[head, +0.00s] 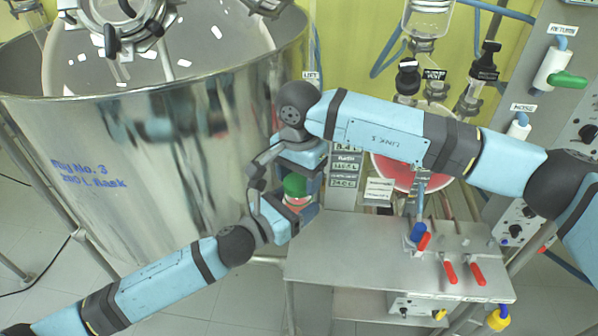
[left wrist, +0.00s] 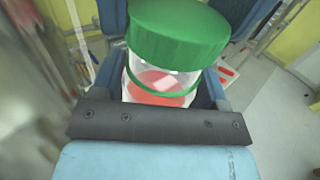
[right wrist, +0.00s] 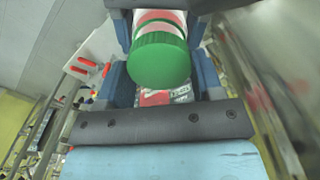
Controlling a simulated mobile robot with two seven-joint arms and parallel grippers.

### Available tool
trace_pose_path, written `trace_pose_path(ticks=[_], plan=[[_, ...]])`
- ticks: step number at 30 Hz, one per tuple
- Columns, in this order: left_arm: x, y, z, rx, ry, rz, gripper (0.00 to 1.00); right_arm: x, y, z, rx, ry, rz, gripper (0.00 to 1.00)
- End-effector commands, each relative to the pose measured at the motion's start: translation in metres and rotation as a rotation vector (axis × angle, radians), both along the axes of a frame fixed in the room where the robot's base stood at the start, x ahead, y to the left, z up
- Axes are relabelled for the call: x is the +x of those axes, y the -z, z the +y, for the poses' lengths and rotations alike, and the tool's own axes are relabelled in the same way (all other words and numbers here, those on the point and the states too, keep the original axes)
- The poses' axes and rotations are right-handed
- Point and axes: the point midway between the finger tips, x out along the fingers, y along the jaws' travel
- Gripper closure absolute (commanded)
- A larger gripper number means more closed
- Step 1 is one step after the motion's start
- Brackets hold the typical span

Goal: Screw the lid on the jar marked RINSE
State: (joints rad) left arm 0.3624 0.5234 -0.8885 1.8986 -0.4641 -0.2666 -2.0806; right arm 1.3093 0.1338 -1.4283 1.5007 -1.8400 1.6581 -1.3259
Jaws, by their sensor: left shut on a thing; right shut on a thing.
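A clear jar (left wrist: 160,88) with red contents shows between the blue fingers of my left gripper (head: 285,216), which is shut on its body. A green lid (head: 294,185) is at the top of the jar; it also shows in the left wrist view (left wrist: 178,32) and right wrist view (right wrist: 158,62). A thin green ring (left wrist: 158,91) circles the jar below the lid. My right gripper (right wrist: 160,88) comes from above, shut on the lid between its fingers. Whether the lid's thread is engaged cannot be told. No RINSE marking is readable.
A large steel tank (head: 170,160) stands close on the left. A grey bench (head: 365,262) with red-handled valves (head: 449,271) lies below right. A panel with labelled ports (head: 555,65) and a red-filled glass vessel (head: 400,172) stand behind my right arm.

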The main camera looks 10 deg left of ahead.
Motion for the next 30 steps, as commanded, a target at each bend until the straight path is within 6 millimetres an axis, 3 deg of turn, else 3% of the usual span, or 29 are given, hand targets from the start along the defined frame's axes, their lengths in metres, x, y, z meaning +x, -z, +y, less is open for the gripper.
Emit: trace_pose_path(ticks=[30], plan=[[0.0001, -0.0006, -0.0001, -0.001, 0.000, -0.001, 0.75, 0.0004, 0.0116, -0.0002, 0.000, 0.001, -0.001, 0.61]])
